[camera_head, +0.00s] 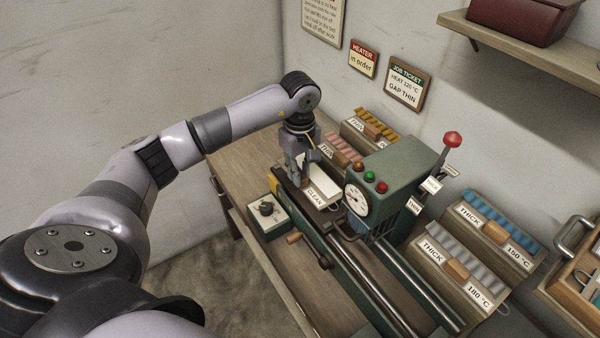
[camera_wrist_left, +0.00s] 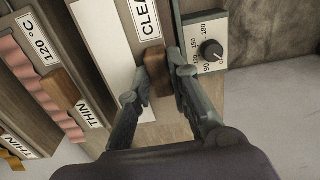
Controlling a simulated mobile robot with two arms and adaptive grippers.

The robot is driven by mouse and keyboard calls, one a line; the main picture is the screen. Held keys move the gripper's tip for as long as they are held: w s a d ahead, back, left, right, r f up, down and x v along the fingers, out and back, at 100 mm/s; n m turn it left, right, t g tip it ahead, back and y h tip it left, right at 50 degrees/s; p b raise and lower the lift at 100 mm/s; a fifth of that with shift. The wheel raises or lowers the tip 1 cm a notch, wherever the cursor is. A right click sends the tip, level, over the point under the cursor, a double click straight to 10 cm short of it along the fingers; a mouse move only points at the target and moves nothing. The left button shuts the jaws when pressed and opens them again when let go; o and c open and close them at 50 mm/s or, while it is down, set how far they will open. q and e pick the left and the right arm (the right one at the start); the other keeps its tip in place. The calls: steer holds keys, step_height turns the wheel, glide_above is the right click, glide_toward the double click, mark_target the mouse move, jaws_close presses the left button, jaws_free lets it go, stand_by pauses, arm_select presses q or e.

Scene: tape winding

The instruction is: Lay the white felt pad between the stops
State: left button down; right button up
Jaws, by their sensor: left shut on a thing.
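The white felt pad (camera_head: 322,182) is a pale flat strip on a wooden-sided holder labelled CLEAN (camera_head: 316,198), at the far end of the green machine. In the left wrist view the white strip (camera_wrist_left: 100,38) lies along the holder beside the label. My left gripper (camera_head: 298,178) points down at the holder's near left end. In the left wrist view its fingers (camera_wrist_left: 160,78) are shut on a brown wooden grip block (camera_wrist_left: 154,66) at that end. I cannot tell whether the holder rests or hangs just above the machine. The stops are not clearly visible. My right gripper is not in view.
A green machine box (camera_head: 385,175) with lamps and a gauge stands close right of the pad. A dial box (camera_head: 268,215) is at left. THIN tape racks (camera_head: 345,148) stand behind, THICK racks (camera_head: 460,265) at right. The bench's far left (camera_head: 243,155) is clear.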

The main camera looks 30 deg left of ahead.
arm_select(q)
steer(key=shift+f, duration=0.95)
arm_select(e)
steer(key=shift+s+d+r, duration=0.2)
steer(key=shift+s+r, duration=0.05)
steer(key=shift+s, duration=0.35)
arm_select(q)
steer(key=shift+f+b, duration=0.35)
steer(key=shift+f, duration=0.05)
steer(key=c, duration=1.5)
jaws_free()
steer(key=shift+r, duration=0.1)
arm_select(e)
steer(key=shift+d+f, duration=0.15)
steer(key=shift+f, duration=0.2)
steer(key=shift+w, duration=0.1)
